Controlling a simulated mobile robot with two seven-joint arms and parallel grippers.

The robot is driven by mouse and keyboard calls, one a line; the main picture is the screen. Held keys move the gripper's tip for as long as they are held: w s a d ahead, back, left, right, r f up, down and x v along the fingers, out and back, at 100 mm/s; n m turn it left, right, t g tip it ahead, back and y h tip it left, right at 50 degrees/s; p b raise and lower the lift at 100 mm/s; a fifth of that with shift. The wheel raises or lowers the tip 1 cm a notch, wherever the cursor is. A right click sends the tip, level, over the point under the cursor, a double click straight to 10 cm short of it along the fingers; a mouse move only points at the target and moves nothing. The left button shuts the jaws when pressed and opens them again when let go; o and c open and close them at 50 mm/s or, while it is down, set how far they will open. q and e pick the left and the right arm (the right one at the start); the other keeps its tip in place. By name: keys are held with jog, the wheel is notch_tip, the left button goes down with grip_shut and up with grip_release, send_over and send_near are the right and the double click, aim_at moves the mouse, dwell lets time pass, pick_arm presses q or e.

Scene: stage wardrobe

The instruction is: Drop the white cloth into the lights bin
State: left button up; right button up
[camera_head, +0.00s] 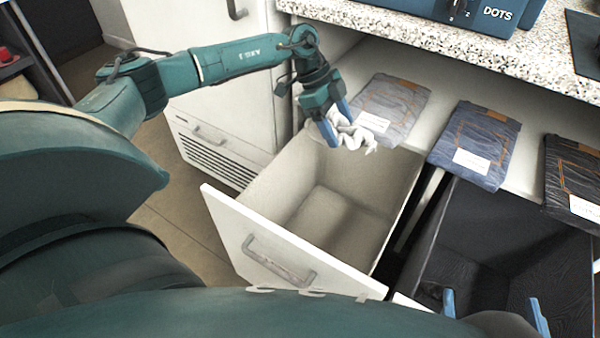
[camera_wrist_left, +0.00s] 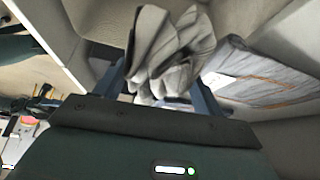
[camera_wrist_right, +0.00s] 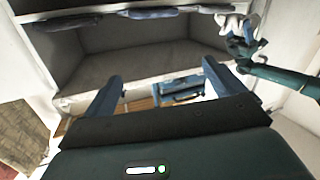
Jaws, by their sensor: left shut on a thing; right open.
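My left gripper (camera_head: 338,122) is shut on the crumpled white cloth (camera_head: 358,138) and holds it over the back of the open light-lined drawer, the lights bin (camera_head: 325,205). The cloth hangs in loose folds; it fills the upper middle of the left wrist view (camera_wrist_left: 168,55), between the fingers. It also shows at the top right of the right wrist view (camera_wrist_right: 235,22). The visible floor of the lights bin looks empty. My right gripper (camera_head: 494,310) is open and empty at the bottom right, by the dark-lined drawer.
The dark-lined drawer (camera_head: 500,235) stands open to the right of the lights bin. Folded pale grey (camera_head: 395,103), blue (camera_head: 475,140) and black jeans (camera_head: 575,175) with labels lie on the ledge behind. A speckled counter (camera_head: 430,35) runs above. A white cabinet (camera_head: 220,110) stands at the left.

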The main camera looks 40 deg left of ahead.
pick_arm(q)
notch_tip(320, 180, down, 2)
jog(key=shift+f+b, duration=0.1)
jog(key=shift+b, duration=0.8)
pick_arm(e)
jog(key=shift+a+f+n+t+y, duration=0.2)
jog(key=shift+a+n+t+y, duration=0.2)
jog(key=shift+t+y, duration=0.2)
pick_arm(q)
jog(key=shift+f, duration=0.2)
jog(key=shift+b, duration=0.35)
pick_arm(e)
jog(key=shift+s+a+r+n+y, duration=0.2)
jog(key=shift+a+r+n+y, duration=0.1)
jog(key=shift+y, duration=0.2)
pick_arm(q)
jog(key=o, duration=1)
jog(key=p+v, duration=0.4)
jog(key=v, duration=0.8)
jog(key=shift+r, duration=0.15)
jog(key=shift+s+a+r, duration=0.1)
jog(key=shift+a+r, duration=0.15)
jog(key=shift+r, duration=0.15)
pick_arm(e)
jog(key=shift+w+d+f+m+g+h, duration=0.1)
jog(key=shift+w+d+m+g+h, duration=0.1)
jog(key=shift+d+m+g+h, duration=0.8)
